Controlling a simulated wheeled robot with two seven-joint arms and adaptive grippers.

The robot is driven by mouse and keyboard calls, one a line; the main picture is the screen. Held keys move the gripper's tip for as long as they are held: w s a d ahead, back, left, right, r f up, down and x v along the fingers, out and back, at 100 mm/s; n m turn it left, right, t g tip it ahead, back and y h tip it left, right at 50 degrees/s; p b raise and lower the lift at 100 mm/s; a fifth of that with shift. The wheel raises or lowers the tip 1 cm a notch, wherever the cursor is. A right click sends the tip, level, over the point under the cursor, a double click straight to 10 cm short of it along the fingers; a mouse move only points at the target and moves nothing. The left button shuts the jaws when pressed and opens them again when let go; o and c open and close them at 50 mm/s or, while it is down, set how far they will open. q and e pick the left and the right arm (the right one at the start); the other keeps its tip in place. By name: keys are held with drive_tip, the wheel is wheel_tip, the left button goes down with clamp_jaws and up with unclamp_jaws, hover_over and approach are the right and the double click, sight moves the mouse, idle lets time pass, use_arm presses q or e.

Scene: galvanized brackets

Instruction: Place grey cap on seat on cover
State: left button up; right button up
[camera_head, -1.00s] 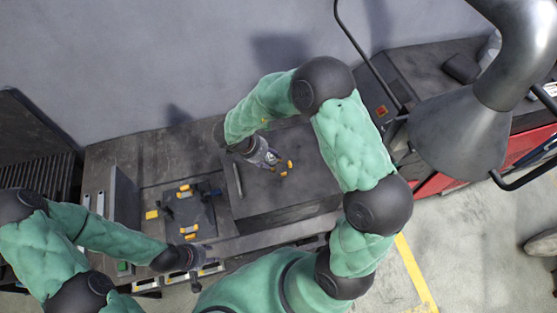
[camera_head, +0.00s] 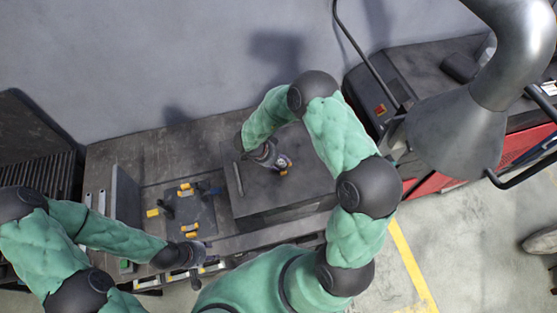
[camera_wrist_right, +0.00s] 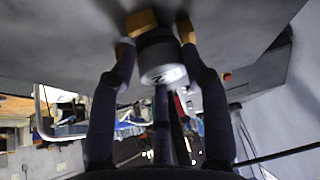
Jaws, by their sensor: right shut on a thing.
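The grey cap (camera_wrist_right: 163,62), a short cylinder with a pale marked end, is between the fingers of my right gripper (camera_wrist_right: 158,45) in the right wrist view. In the head view my right gripper (camera_head: 281,163) is shut on it, low over the dark box top. My left gripper (camera_head: 196,254) is at the front edge of the bench; its fingers are too small to judge. A dark plate (camera_head: 203,218) with orange blocks and dark posts lies on the bench to the left. I cannot tell which part is the cover or its seat.
An orange block (camera_wrist_right: 142,22) is close beside the cap. The dark box (camera_head: 290,202) stands higher than the bench (camera_head: 140,150). An upright panel (camera_head: 124,195) stands left of the plate. A large metal hood (camera_head: 450,125) hangs at right.

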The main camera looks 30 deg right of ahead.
drive_tip(key=shift+s+f, duration=0.1)
drive_tip(key=o, duration=1.2)
drive_tip(key=b+v, duration=0.1)
drive_tip(key=v, duration=1.1)
